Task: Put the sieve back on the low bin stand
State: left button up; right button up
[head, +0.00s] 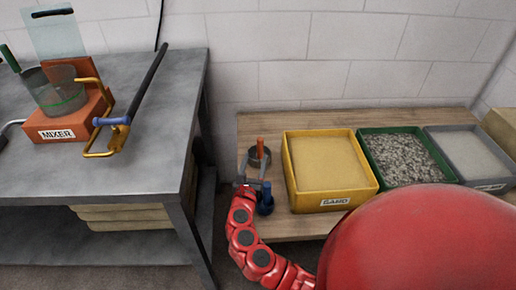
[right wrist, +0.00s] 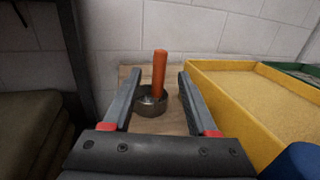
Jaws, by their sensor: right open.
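The sieve, a round dark metal cup (head: 259,162) with an upright orange handle, is on the wooden low bin stand (head: 300,228), at its left end. It also shows in the right wrist view (right wrist: 153,108), with its orange handle (right wrist: 159,70) standing straight up. My right gripper (head: 252,177) is open and empty, right by the sieve. In the right wrist view its two fingers (right wrist: 158,80) lie left and right of the sieve, with gaps on both sides. My left gripper is out of view.
A yellow sand bin (head: 332,201) stands close right of the sieve, then a green gravel bin (head: 410,157) and a grey bin (head: 466,150). A blue object (head: 265,198) is beside my right gripper. The grey workbench (head: 160,160) with the orange mixer (head: 75,122) is at left.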

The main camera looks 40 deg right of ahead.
jog(key=shift+v, duration=1.85)
